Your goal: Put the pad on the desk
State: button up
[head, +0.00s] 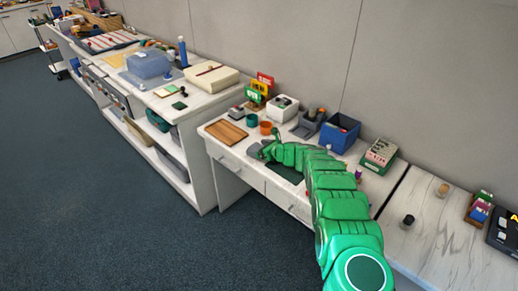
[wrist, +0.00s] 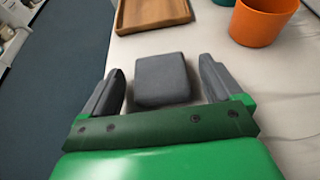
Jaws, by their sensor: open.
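A grey, rounded block (wrist: 162,80), which looks like the pad, lies between the two dark fingers of my gripper (wrist: 160,68) in the wrist view. My gripper is open, with a visible gap between each finger and the block. The block appears to rest on the white desk (wrist: 200,30); its near end is hidden by my gripper. In the head view my green arm reaches over the desk (head: 225,152), and my gripper (head: 264,151) is near its front left part, by the grey block (head: 253,151).
A wooden tray (head: 226,131) and an orange cup (head: 266,128) stand just beyond the block. A dark mat (head: 285,172) lies under my arm. A blue bin (head: 340,133) and a white box (head: 283,109) stand along the wall. A shelf unit (head: 200,150) is left of the desk.

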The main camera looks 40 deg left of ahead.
aim_at(256, 147)
jog(key=shift+r, duration=0.1)
jog(key=shift+d+r, duration=0.1)
jog(key=shift+v, duration=1.6)
jog(key=v, duration=0.7)
jog(key=shift+w, duration=0.1)
jog(key=shift+v, duration=0.8)
